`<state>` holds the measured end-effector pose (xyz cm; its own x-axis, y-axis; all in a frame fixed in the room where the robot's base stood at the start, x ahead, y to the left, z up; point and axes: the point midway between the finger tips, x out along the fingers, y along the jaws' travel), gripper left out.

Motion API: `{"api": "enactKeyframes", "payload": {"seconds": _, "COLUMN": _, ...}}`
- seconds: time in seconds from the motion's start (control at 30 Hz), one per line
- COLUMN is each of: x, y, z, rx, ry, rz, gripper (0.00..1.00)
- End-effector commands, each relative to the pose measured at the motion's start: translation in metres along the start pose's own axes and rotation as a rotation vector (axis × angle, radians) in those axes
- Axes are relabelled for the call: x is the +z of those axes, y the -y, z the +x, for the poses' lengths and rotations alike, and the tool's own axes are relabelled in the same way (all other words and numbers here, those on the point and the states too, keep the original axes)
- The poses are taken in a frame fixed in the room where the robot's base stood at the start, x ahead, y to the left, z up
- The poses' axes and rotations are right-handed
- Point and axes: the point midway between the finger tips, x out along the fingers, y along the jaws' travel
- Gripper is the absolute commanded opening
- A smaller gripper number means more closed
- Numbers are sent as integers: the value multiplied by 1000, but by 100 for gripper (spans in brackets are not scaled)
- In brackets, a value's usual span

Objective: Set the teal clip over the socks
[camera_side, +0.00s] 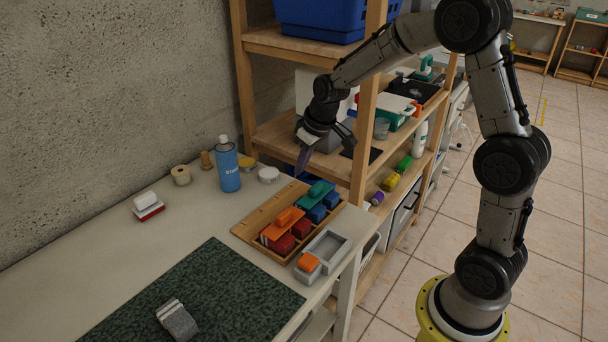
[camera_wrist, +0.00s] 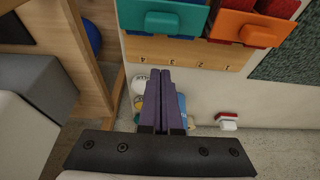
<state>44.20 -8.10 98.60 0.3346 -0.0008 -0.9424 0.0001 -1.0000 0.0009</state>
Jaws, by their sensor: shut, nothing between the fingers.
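The teal clip (camera_side: 315,191) lies on top of blue pieces at the far end of a wooden tray (camera_side: 250,226). It also shows at the top of the wrist view (camera_wrist: 175,22), as a plate with a raised grip. A grey, banded bundle (camera_side: 178,322), possibly the socks, lies on the dark green mat (camera_side: 205,290) at the front; I cannot tell for certain what it is. My gripper (camera_side: 302,170) hangs empty above the far end of the table, beyond the tray. Its purple fingers are shut together in the wrist view (camera_wrist: 164,72).
An orange clip (camera_side: 283,222) covers red pieces beside the teal one. A grey open box (camera_side: 338,244) and an orange-topped grey block (camera_side: 308,262) stand at the right edge. Wooden shelving (camera_side: 358,150) rises close to my gripper.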

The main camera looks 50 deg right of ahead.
Motion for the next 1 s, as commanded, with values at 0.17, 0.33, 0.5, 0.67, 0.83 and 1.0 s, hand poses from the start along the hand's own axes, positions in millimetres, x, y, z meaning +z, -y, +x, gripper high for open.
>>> {"api": "enactKeyframes", "payload": {"seconds": 0.17, "x": -1, "y": -1, "z": -35, "rx": 2, "ry": -5, "rz": 1, "gripper": 0}}
{"api": "enactKeyframes", "payload": {"seconds": 0.33, "x": -1, "y": -1, "z": -58, "rx": 1, "ry": -2, "rz": 1, "gripper": 0}}
{"api": "enactKeyframes", "payload": {"seconds": 0.5, "x": 0, "y": 0, "z": -68, "rx": 1, "ry": -1, "rz": 1, "gripper": 0}}
{"api": "enactKeyframes", "payload": {"seconds": 0.67, "x": 0, "y": 0, "z": -69, "rx": 0, "ry": 0, "rz": 1, "gripper": 0}}
{"api": "enactKeyframes", "payload": {"seconds": 0.83, "x": 0, "y": 0, "z": -69, "rx": 0, "ry": 0, "rz": 0, "gripper": 0}}
{"api": "enactKeyframes", "payload": {"seconds": 1.0, "x": -7, "y": 11, "z": -92, "rx": 3, "ry": -56, "rz": -28, "gripper": 0}}
